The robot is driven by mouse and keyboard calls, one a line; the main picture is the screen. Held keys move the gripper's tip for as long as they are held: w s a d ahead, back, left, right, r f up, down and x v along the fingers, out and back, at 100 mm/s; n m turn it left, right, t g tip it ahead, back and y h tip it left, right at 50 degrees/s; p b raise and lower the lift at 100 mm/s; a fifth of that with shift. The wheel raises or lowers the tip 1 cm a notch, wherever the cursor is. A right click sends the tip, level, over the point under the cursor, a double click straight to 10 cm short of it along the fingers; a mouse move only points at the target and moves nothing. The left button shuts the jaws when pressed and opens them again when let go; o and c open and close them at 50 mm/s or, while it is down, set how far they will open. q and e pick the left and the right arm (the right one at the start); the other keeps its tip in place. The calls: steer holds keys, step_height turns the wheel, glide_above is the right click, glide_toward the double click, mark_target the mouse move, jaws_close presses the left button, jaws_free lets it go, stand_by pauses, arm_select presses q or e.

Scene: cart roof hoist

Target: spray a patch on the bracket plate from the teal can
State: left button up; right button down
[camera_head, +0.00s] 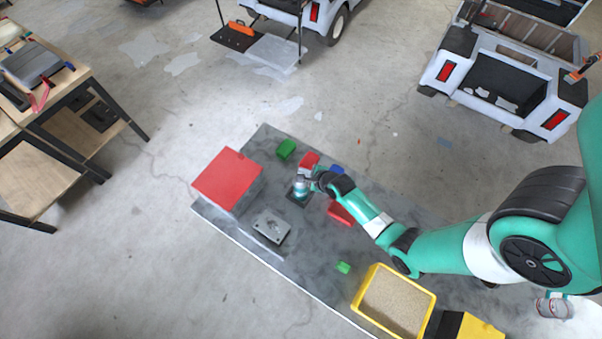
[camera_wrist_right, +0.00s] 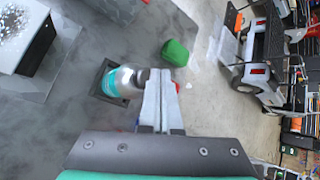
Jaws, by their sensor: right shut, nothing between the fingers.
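The teal can (camera_head: 299,190) stands on a small dark square pad on the grey mat. In the right wrist view the can (camera_wrist_right: 124,82) shows a grey top and teal side, just left of my fingers. My right gripper (camera_head: 305,178) is beside or above the can; its fingers (camera_wrist_right: 160,88) are shut and empty. Whether they touch the can, I cannot tell. The grey bracket plate (camera_head: 271,228) lies on the mat in front and left of the can, with holes in its face. My left gripper is in neither view.
A red box (camera_head: 228,180) stands left of the can. A green block (camera_head: 287,149), a red block (camera_head: 341,213) and a small green block (camera_head: 343,267) lie around. A yellow bin (camera_head: 427,297) of grains is at the front. My right arm covers the mat's right part.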

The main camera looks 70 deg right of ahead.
steer(key=shift+r, duration=0.1)
step_height(320, 180, up, 6)
steer(key=p, duration=0.6)
stand_by(2.3)
